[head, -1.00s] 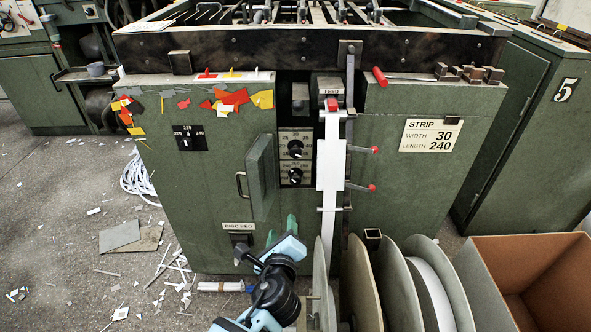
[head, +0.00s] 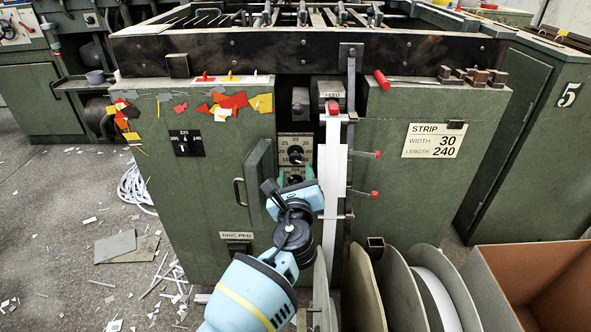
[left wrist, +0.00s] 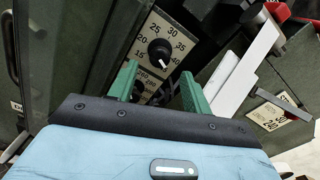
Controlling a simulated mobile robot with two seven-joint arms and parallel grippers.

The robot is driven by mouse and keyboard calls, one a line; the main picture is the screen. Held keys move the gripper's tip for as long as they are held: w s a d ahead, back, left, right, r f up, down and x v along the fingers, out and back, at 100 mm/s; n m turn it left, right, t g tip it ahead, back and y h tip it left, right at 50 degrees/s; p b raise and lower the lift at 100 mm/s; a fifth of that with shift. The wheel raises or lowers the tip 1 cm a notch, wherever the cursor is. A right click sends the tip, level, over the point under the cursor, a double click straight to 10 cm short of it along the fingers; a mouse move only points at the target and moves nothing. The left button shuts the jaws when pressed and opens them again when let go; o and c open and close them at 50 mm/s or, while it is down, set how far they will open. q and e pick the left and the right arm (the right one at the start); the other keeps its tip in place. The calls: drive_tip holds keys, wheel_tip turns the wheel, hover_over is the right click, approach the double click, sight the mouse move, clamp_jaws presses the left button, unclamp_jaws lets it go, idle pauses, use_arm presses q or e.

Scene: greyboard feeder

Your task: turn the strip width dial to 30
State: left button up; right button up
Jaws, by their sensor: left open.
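The strip width dial (head: 296,155) is a black knob on a pale scale plate in the recess of the green machine. In the left wrist view the dial (left wrist: 159,50) has marks from 15 to 40 around it, and its white pointer aims down right, near the 40. My left gripper (head: 296,173) is open and empty, its green fingers pointing at the plate just below this dial. In the left wrist view the fingertips (left wrist: 158,73) stand either side of a lower dial (left wrist: 138,91), partly hidden. I cannot tell any contact. My right gripper is not in view.
An open cabinet door (head: 259,185) stands just left of the recess. A white strip (head: 333,165) and red-tipped levers (head: 374,154) are close on the right. A placard (head: 434,140) reads strip width 30, length 240. Large discs (head: 400,285) stand below right.

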sight(296, 161)
use_arm(q)
drive_tip(key=shift+w+f+b, duration=0.1)
drive_tip(key=shift+w+b, duration=0.8)
drive_tip(key=shift+w, duration=1.05)
drive_tip(key=shift+c, duration=1.4)
drive_tip(key=c, duration=0.7)
